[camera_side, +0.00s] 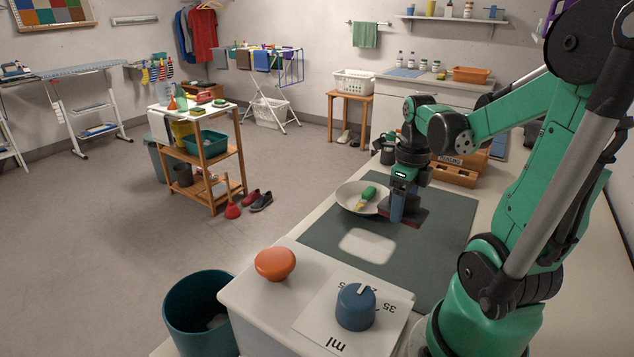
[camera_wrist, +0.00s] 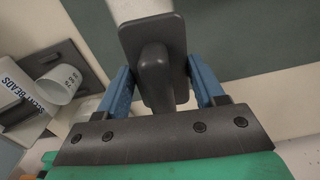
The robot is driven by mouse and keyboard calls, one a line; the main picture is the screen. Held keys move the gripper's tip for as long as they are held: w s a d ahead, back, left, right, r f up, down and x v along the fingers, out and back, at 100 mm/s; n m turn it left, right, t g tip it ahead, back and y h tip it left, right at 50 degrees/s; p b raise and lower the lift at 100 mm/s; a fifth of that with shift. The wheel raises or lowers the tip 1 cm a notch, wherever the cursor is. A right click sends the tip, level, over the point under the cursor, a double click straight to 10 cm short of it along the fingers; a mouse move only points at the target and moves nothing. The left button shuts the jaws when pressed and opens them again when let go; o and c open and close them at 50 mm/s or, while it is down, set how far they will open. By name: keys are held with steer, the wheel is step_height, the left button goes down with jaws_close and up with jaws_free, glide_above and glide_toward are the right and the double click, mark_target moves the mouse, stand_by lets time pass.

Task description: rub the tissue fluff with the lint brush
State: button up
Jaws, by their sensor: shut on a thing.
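The lint brush (camera_side: 416,217) has a dark, flat head with a reddish edge. My gripper (camera_side: 398,205) is shut on it, with the head low over the dark grey-green mat (camera_side: 444,232); I cannot tell whether it touches the mat. In the wrist view the blue fingers of my gripper (camera_wrist: 162,85) stand either side of the brush's dark handle, and the brush (camera_wrist: 152,38) points away from me. The tissue fluff (camera_side: 367,243) is a pale rounded patch on the mat, just nearer the side camera than the brush. A whitish part of it (camera_wrist: 138,10) shows past the brush head.
A white dish (camera_side: 347,201) with a green-handled brush (camera_side: 367,193) sits left of my gripper. A white box with an orange knob (camera_side: 275,263) and blue dial (camera_side: 356,306) stands in front. Wooden crates (camera_side: 455,172) stand behind. A white cup (camera_wrist: 58,83) shows in the wrist view.

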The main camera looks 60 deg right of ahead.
mark_target(392, 256)
steer(key=shift+a+f, duration=0.35)
steer(key=shift+f, duration=3.25)
steer(key=shift+w+d+f, duration=0.15)
steer(key=shift+w+f, duration=0.35)
steer(key=shift+f, duration=0.15)
steer(key=shift+w, duration=4.8)
steer(key=shift+s, duration=5.2)
steer(key=shift+a, duration=0.55)
steer(key=shift+w+a, duration=0.1)
steer(key=shift+w, duration=0.2)
steer(key=shift+w+a, duration=0.15)
steer(key=shift+w, duration=4.7)
steer(key=shift+s+d, duration=0.2)
steer(key=shift+s, duration=4.95)
steer(key=shift+s+a+r, duration=0.1)
steer(key=shift+a+r, duration=0.1)
steer(key=shift+r, duration=3.8)
